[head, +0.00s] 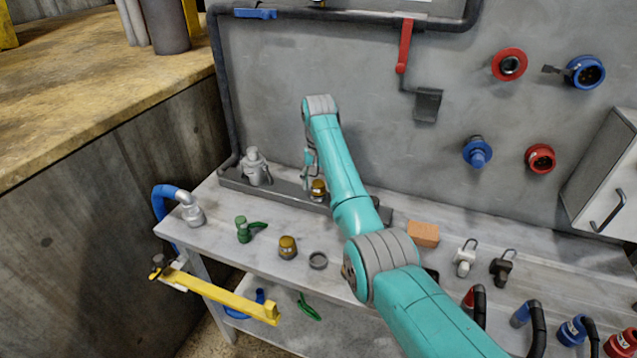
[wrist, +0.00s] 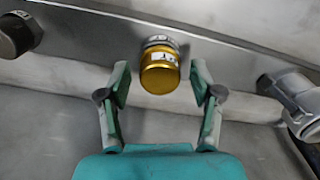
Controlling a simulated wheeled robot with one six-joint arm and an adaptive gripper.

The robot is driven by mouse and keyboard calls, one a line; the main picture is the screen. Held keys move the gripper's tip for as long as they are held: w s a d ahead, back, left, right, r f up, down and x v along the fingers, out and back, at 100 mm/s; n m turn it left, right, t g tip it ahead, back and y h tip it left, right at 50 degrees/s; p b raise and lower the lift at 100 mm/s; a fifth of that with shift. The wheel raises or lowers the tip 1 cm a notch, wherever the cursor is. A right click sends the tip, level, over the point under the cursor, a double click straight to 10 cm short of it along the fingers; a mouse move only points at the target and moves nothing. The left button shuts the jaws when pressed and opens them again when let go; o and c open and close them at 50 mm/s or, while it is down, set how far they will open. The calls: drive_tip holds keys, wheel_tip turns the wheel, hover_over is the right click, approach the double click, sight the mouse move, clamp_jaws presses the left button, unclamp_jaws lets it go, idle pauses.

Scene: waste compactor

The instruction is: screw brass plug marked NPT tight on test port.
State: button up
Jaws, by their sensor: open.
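A brass plug (head: 318,190) stands on the grey rail at the back of the bench, partly hidden by my arm. In the wrist view the brass plug (wrist: 159,78) sits at a grey port (wrist: 160,42), the test port by its place, and looks in line with it. A pale label shows on its side, too small to read. My gripper (head: 310,168) is above and beside this plug. In the wrist view my gripper (wrist: 160,85) is open, one finger on each side of the plug with gaps. How far the plug is threaded cannot be told.
A second brass plug (head: 288,248) stands on the bench beside a grey ring (head: 318,260) and a green valve (head: 248,229). A grey fitting (head: 256,167) stands on the rail (head: 285,190) at left; a dark stub (wrist: 18,36) flanks the port.

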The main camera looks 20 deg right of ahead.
drive_tip(key=n, duration=1.3)
drive_tip(key=shift+n, duration=0.3)
drive_tip(key=n, duration=0.4)
drive_tip(key=shift+n, duration=0.4)
clamp_jaws()
drive_tip(key=m, duration=0.5)
drive_tip(key=shift+m, duration=0.3)
